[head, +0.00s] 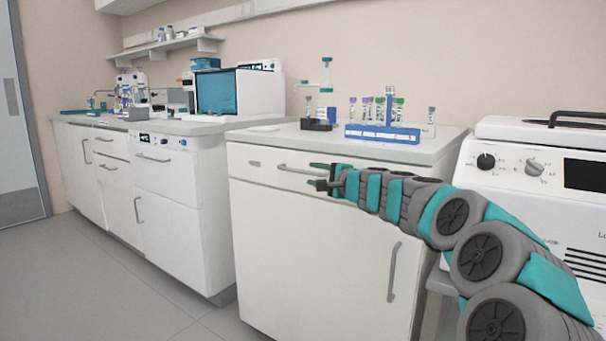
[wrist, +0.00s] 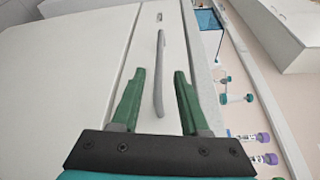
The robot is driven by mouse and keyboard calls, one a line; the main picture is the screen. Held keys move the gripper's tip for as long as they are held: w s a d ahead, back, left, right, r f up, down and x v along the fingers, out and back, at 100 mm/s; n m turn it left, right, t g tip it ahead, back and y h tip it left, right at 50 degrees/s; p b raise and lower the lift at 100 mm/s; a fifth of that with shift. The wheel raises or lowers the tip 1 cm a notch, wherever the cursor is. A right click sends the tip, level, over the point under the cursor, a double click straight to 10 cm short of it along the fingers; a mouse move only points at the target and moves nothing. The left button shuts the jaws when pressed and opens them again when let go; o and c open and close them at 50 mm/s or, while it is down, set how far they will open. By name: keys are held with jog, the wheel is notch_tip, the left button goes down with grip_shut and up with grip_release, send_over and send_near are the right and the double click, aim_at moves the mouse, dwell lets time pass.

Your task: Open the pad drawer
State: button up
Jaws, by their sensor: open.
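The nearer white cabinet has a shallow top drawer (head: 262,172) with a grey bar handle (head: 290,168); it looks closed. I cannot tell from any readable label that it is the pad drawer. My gripper (head: 320,176) is open and empty in front of this drawer, near the handle's right part. In the wrist view, which is turned sideways, the handle (wrist: 160,62) runs lengthwise between the two green fingers of my gripper (wrist: 160,72). Neither finger visibly touches it. How far the fingertips are from the drawer front is hard to tell.
A blue rack (head: 383,134) with capped tubes stands on the counter above the drawer. The cabinet door below has a vertical handle (head: 392,272). A white machine (head: 540,165) stands at the right. The floor (head: 120,280) at left is clear.

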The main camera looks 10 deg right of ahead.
aim_at(306, 173)
jog(key=shift+x, duration=3.05)
jog(key=shift+a, duration=0.1)
jog(key=shift+f, duration=0.1)
grip_shut()
